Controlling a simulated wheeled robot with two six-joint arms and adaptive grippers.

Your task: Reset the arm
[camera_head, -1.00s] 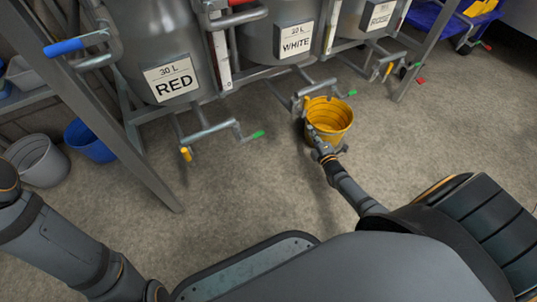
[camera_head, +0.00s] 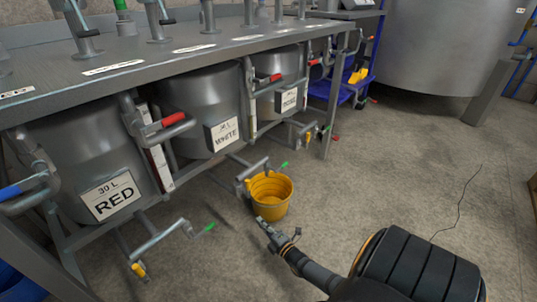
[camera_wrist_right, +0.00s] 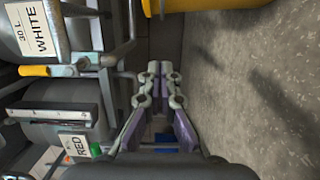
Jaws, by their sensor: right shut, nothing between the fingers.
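My right gripper (camera_head: 270,232) is low over the floor, just in front of the yellow bucket (camera_head: 272,205). Its fingers are together and hold nothing. In the right wrist view the gripper (camera_wrist_right: 160,70) shows its two fingers side by side with their tips meeting. The bucket's edge (camera_wrist_right: 190,5) shows at the top of that view. The bucket stands on the floor below the tap of the tank labelled WHITE (camera_head: 222,135). My left gripper is not in view.
The tank labelled RED (camera_head: 109,195) and another labelled tank (camera_head: 289,99) flank the WHITE one under the bench (camera_head: 150,70). Taps and pipes (camera_head: 160,238) stick out in front. A large steel vat (camera_head: 440,50) stands at the back right. The floor on the right is largely clear.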

